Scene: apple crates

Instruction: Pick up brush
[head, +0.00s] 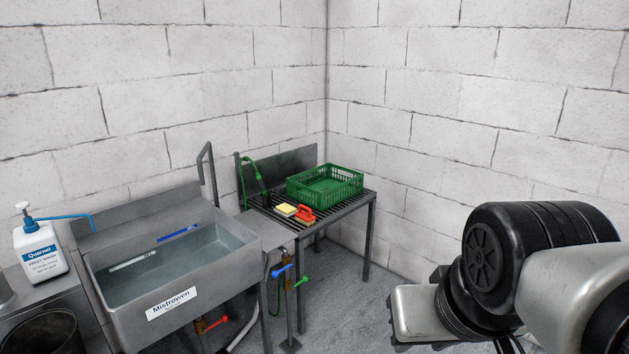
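My arm fills the lower right of the head view, well apart from the brush. My gripper's fingers cannot be made out, so whether it is open or shut does not show.
A green crate (325,197) stands on the rack, seemingly empty. The metal sink (186,291) holds water, with a blue item (179,233) and a whitish item (133,260). A green hose (244,180) hangs left of the crate. A white pump bottle (40,252) stands far left.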

